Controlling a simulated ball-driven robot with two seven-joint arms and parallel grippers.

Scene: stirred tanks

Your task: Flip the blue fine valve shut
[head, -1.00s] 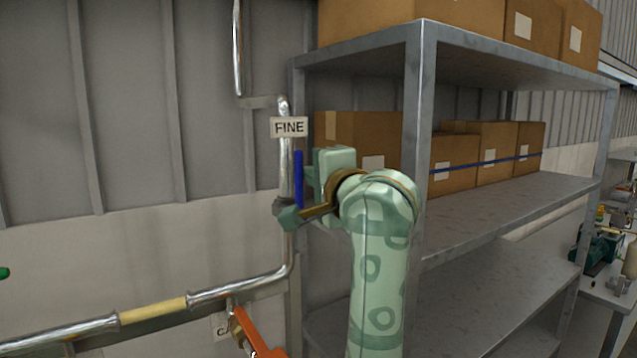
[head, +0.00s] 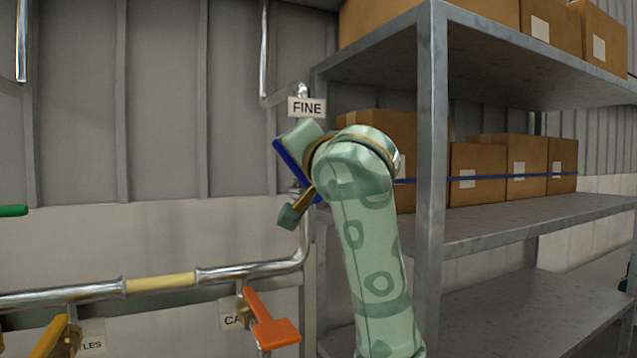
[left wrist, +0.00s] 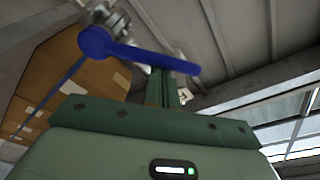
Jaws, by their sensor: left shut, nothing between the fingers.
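The blue fine valve's lever (head: 290,163) is on the vertical pipe under the FINE sign (head: 306,107). It is tilted, its upper end leaning left away from the pipe line. My left gripper (head: 291,214) is shut and empty at the lower part of the lever, partly covering the lever and valve body. In the left wrist view the blue lever (left wrist: 150,57) crosses just beyond my gripper's fingers (left wrist: 162,87), its round hub at the left. I cannot tell whether they touch. My right gripper is in neither view.
A metal shelf (head: 433,150) with cardboard boxes stands close right of the valve. A horizontal pipe (head: 240,271) runs below left, with an orange lever (head: 272,330) and a yellow one (head: 52,336). A green lever (head: 12,211) is at the left edge.

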